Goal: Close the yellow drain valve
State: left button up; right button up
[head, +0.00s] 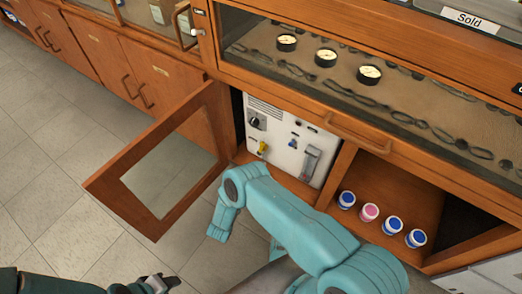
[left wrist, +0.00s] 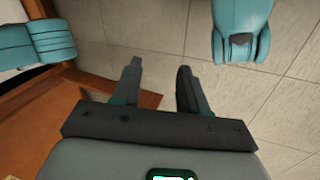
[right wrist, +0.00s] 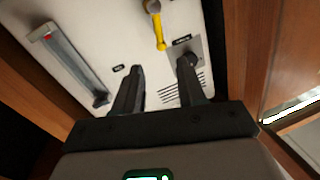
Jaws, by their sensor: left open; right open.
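The yellow drain valve (head: 263,148) is on a white panel (head: 283,160) inside the open cabinet. In the right wrist view its yellow handle (right wrist: 159,30) points down the picture, its end just beyond the gap between my right fingertips. My right gripper (right wrist: 161,66) is open and empty in front of the panel; I see no contact with the handle. In the head view I cannot make out the right gripper. My left gripper (head: 168,281) is low at the bottom edge; in the left wrist view (left wrist: 160,65) it is open and empty, with floor behind.
A black knob (head: 257,121) and a blue-handled valve (head: 293,143) share the panel. The open cabinet door (head: 105,188) stands out at the left. Several lidded jars (head: 370,212) stand in the compartment to the right. Tiled floor (head: 60,160) is clear at the left.

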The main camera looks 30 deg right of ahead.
pick_arm(q)
jog(key=w+f+t+b, duration=0.1)
jog(key=w+f+b, duration=0.3)
jog(key=f, duration=0.1)
jog(key=shift+a+b, duration=0.3)
jog(key=shift+b, duration=0.1)
pick_arm(e)
jog(key=shift+x, duration=7.15)
pick_arm(q)
jog(key=shift+f, duration=0.1)
pick_arm(e)
grip_shut()
